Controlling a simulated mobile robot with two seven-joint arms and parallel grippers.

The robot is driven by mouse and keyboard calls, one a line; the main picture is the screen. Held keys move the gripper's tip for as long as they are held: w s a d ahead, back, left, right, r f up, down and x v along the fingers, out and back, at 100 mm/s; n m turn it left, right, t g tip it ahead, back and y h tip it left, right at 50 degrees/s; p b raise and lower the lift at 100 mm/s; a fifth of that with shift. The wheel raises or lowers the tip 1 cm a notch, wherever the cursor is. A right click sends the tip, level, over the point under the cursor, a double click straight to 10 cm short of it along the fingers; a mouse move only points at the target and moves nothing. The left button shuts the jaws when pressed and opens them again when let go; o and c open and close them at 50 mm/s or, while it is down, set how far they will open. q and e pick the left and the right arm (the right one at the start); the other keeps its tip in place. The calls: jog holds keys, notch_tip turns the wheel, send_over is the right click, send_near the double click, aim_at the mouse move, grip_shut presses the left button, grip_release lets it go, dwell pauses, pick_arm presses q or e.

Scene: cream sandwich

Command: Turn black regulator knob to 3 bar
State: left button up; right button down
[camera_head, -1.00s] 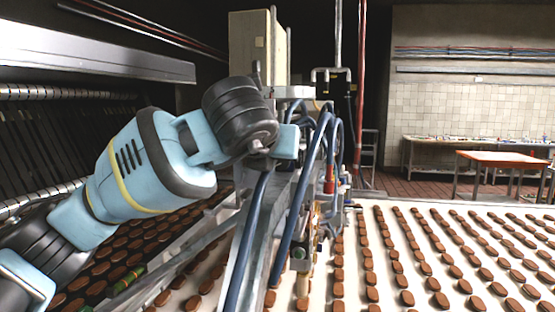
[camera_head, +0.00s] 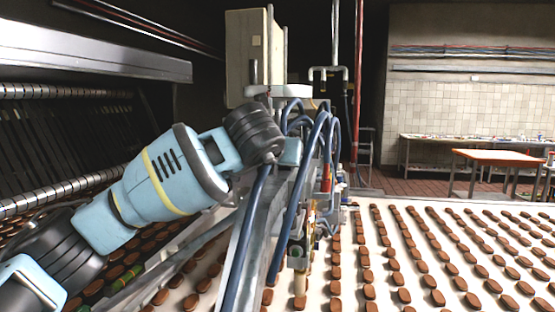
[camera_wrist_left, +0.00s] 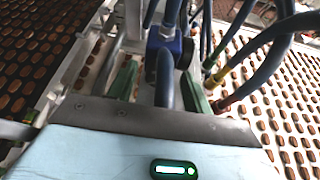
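My left arm reaches in from the left in the head view, and its light-blue hand (camera_head: 290,151) is beside the hoses of the machine frame. Its fingers cannot be made out there. In the left wrist view the two green fingers of my left gripper (camera_wrist_left: 158,72) are apart, with a dark blue hose (camera_wrist_left: 165,82) showing between them. A blue regulator-like body (camera_wrist_left: 170,42) is just beyond the fingertips. I cannot clearly make out the black knob or any pressure scale; the hose and fingers partly cover that area. My right gripper is not in view.
Several blue hoses (camera_head: 289,215) loop around the metal frame. Belts with rows of brown biscuits (camera_head: 436,298) lie on both sides. A grey cabinet (camera_head: 246,60) and a red pipe (camera_head: 358,80) stand behind.

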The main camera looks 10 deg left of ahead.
pick_arm(q)
jog(key=c, duration=0.9)
jog(key=shift+o, duration=0.2)
jog(key=m+y, duration=0.1)
jog(key=m, duration=0.1)
jog(key=m+y, duration=0.1)
jog(key=shift+d+f+m+y, duration=0.1)
jog(key=shift+d+m+y, duration=0.1)
jog(key=shift+m+y, duration=0.2)
jog(key=o, duration=1)
jog(key=shift+c, duration=0.2)
